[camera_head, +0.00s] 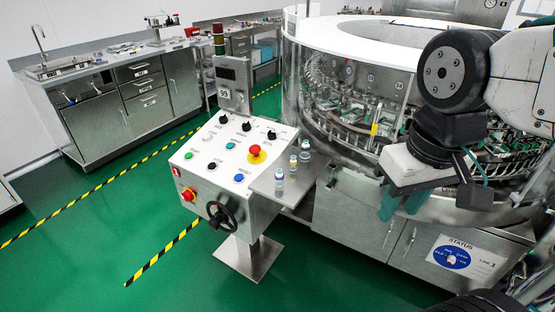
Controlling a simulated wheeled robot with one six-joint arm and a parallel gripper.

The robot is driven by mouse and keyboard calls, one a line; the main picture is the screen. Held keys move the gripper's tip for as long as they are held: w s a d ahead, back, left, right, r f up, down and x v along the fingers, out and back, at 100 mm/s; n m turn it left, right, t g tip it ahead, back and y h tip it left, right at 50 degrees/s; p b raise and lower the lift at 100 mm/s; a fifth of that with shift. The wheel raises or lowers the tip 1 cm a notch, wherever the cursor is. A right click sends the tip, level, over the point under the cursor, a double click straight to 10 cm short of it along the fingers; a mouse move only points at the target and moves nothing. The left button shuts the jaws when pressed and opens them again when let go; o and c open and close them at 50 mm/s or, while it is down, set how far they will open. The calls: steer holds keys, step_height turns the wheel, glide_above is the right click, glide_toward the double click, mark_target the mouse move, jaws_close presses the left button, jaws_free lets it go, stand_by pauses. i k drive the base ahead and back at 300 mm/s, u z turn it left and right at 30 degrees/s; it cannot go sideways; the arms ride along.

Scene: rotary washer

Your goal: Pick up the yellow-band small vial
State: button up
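Three small vials stand upright in a row on a metal side shelf (266,187) of the control console. The nearest vial (279,182) looks clear with a bluish band. My gripper (402,207) hangs to the right of the shelf, in front of the washer, pointing down. Its teal fingers appear apart with nothing between them. It is clear of all the vials.
The white control console (215,165) with knobs, buttons and a black handwheel (222,216) stands left of the shelf. The round rotary washer (345,110) with clear guards rises behind the shelf and gripper. A steel bench (110,90) lines the far left. Green floor is free at the left.

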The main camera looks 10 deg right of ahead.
mark_target(293, 162)
steer(key=i, duration=0.35)
steer(key=z, duration=0.05)
steer(key=k, duration=1.05)
steer(key=u, duration=1.4)
steer(key=i, duration=1.4)
steer(key=z, duration=0.85)
steer(key=i, duration=0.45)
steer(key=z, duration=0.4)
